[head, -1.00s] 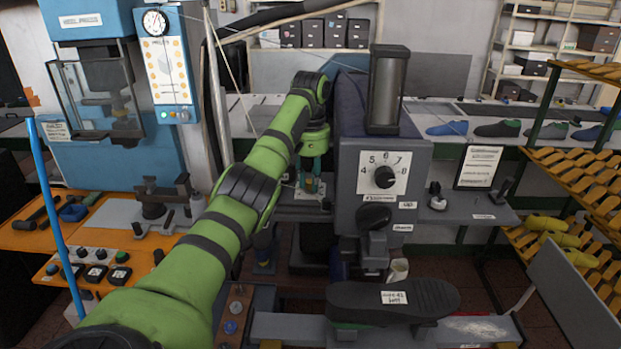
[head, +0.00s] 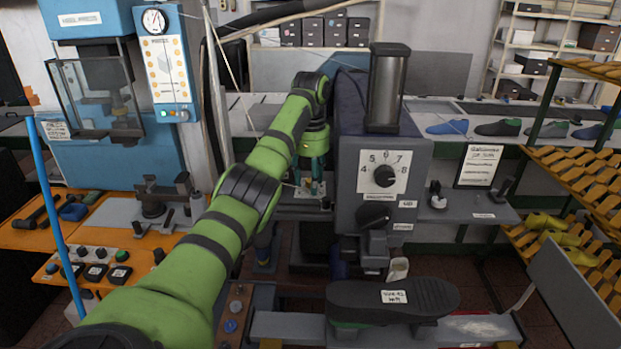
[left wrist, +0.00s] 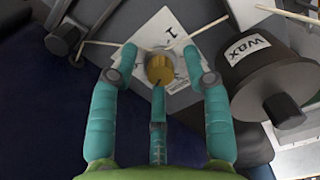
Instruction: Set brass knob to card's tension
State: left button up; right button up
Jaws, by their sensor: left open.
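The brass knob (left wrist: 160,68) stands on a white dial plate (left wrist: 156,34), where a "1" is readable, in the left wrist view. My left gripper (left wrist: 159,76) is open, with its teal fingers spread on both sides of the knob and a third finger below it. I cannot tell whether any finger touches the knob. In the head view the left gripper (head: 312,180) points down beside the grey machine; the knob is too small to make out there. A white card (head: 480,165) with handwriting too small to read stands on the bench at right. My right gripper is not in view.
The grey machine (head: 345,210) has a black knob (head: 384,176) on a scale reading 4 to 8. A dark container labelled WAX (left wrist: 262,72) stands close right of the fingers. Pale thread (left wrist: 100,43) runs past the fingers. A black sole (head: 425,295) lies in front.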

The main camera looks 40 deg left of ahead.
pick_arm(q)
jog(key=shift+r, duration=0.1)
jog(key=shift+r, duration=3.65)
